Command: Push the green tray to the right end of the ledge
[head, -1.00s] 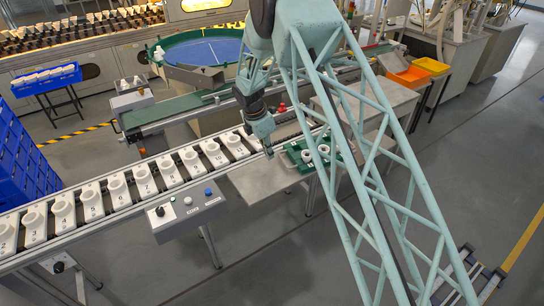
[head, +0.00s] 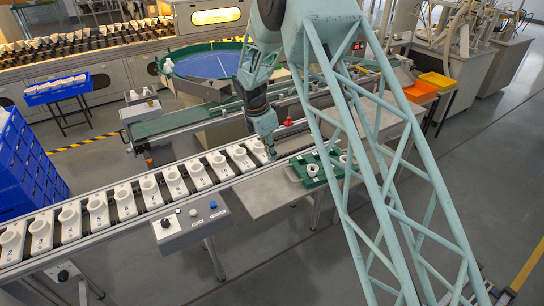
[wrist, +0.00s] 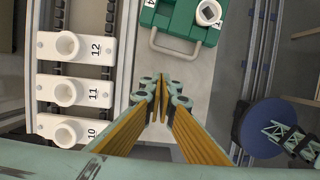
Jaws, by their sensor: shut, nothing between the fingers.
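The green tray (head: 301,172) sits on the grey ledge (head: 262,196) beside the conveyor, partly hidden by my arm. It carries white round pieces. In the wrist view the tray (wrist: 158,14) is at the top edge, cut off, with a pale handle (wrist: 180,48) facing my gripper. My gripper (head: 271,156) points down at the left of the tray. In the wrist view its fingertips (wrist: 161,88) are together and empty, with a gap between them and the handle. The bare ledge (wrist: 185,73) shows between them.
The conveyor (head: 150,205) with numbered white holders runs along the ledge; holder 12 (wrist: 75,47) is near my gripper. A control box (head: 190,226) stands in front of the conveyor. Orange and yellow bins (head: 437,80) are at the back right.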

